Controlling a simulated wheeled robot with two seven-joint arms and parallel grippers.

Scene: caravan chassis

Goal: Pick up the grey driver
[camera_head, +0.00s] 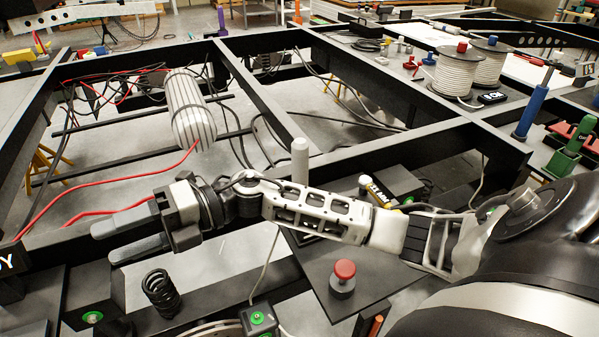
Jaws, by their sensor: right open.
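A light grey upright handle (300,160), which looks like the grey driver, stands by the dark chassis beam in the middle of the head view. Its lower part is hidden behind my right arm. My right arm comes in from the right and crosses in front of it. My right gripper (106,241) is far to the left of the handle, pointing left, open, with nothing seen between its fingers. My left gripper is not in view.
Dark chassis beams (260,95) frame open bays with loose cables. A striped cylinder (190,108) with red cables lies behind my gripper. A red-topped button (343,278) and a black spring (160,292) stand in front. A blue driver (533,105) and cable spools (457,72) are right.

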